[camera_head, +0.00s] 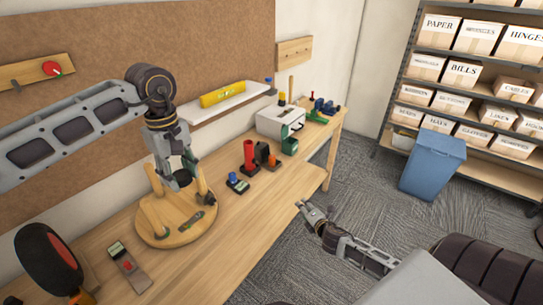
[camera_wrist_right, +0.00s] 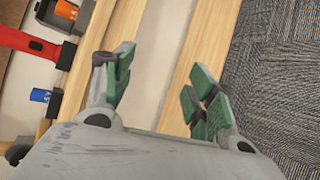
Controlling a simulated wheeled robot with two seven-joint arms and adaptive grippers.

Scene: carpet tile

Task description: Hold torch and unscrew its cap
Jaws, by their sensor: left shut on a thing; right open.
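My left gripper (camera_head: 184,168) hangs over the round wooden board (camera_head: 160,236) on the bench. It is shut on a small dark thing (camera_head: 183,179), mostly hidden by the fingers; I cannot tell whether this is the torch. A red, torch-like cylinder (camera_head: 249,158) with a wider top stands upright further along the bench, right of the left gripper. It also shows in the right wrist view (camera_wrist_right: 18,40), with a dark switch on its side. My right gripper (camera_head: 302,206) is open and empty near the bench's front edge; its green pads (camera_wrist_right: 160,90) are apart in the right wrist view.
A black holder with an orange piece (camera_head: 269,160) and a blue-topped item (camera_head: 235,182) stand near the red cylinder. A white box (camera_head: 280,121) stands behind. The front bench strip is clear.

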